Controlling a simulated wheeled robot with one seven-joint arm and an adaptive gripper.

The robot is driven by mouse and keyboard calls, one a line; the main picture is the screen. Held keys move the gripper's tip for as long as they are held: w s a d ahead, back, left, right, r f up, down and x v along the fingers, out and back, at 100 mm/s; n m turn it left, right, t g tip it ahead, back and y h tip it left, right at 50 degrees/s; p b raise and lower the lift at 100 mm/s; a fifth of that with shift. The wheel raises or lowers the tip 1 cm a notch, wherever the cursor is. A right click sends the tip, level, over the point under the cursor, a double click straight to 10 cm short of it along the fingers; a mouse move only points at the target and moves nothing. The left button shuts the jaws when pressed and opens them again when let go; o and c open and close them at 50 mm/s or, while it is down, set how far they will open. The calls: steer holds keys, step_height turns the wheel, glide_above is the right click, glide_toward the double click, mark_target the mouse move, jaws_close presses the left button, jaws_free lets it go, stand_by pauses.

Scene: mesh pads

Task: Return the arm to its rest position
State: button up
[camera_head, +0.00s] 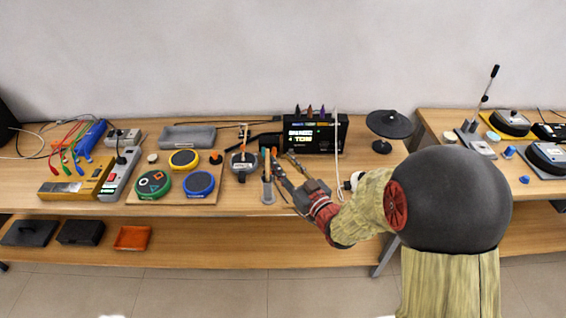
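My arm reaches in from the right over the front of the wooden table (225,204). My gripper (283,163) is above the middle of the table, pointing to the back left. Its two dark fingers look spread apart, with nothing clearly held between them. The gripper is just right of a small grey holder (268,196) with a light stick standing in it. Small teal and orange parts show by the fingertips; I cannot tell what they belong to. My large dark shoulder and upper arm hide the right end of this table.
Left of the gripper are a grey round pot (242,167) and a board with green (154,185), yellow (184,160) and blue pads (199,184). Behind it stand a black sound module (314,134) and a black cymbal pad (390,124). A second table is at the right.

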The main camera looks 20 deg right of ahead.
stand_by(0.3)
steer(key=s+d+f+m+g+h, duration=0.1)
steer(key=s+d+f+g+h, duration=0.15)
steer(key=f, duration=0.35)
steer(key=s+d+f+g+h, duration=0.1)
steer(key=d+f+g, duration=0.15)
steer(key=f, duration=0.35)
steer(key=s+d+m+g+h, duration=0.25)
steer(key=s+g, duration=0.35)
steer(key=s, duration=0.3)
steer(key=s+a+r+g+y, duration=0.1)
steer(key=s+a+r+g, duration=0.35)
steer(key=s+r, duration=0.7)
steer(key=s+a+r+n+t+y, duration=0.1)
steer(key=s+a+r+t, duration=0.2)
steer(key=r, duration=0.6)
steer(key=s+a, duration=0.1)
steer(key=a, duration=0.1)
steer(key=shift+s+a+r, duration=0.2)
steer(key=shift+s+a, duration=0.1)
steer(key=shift+s, duration=0.05)
